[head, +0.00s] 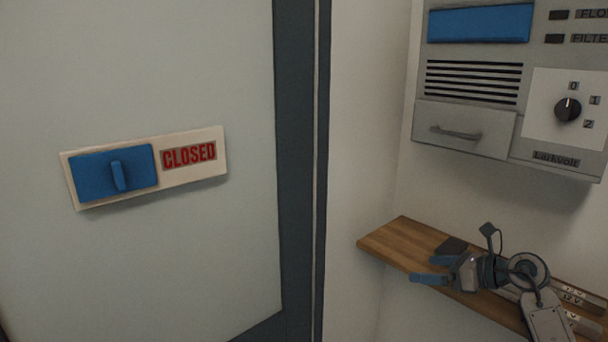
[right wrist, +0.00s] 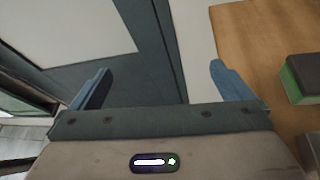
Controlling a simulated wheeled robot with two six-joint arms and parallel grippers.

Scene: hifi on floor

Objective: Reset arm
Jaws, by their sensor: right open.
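My right gripper (head: 428,269) is at the lower right of the head view, over or in front of the left part of a wooden shelf. Its blue fingers are apart, and nothing shows between them. The right wrist view also shows the open right gripper (right wrist: 158,82), with the grey door and its dark frame beyond the fingers. My left gripper is not in view.
A grey door (head: 150,260) carries a blue slide latch (head: 92,174) beside a red CLOSED label (head: 188,155). A wall unit (head: 465,125) hangs above the wooden shelf (head: 395,240). A dark-topped green block (right wrist: 305,80) lies on the shelf near the right finger.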

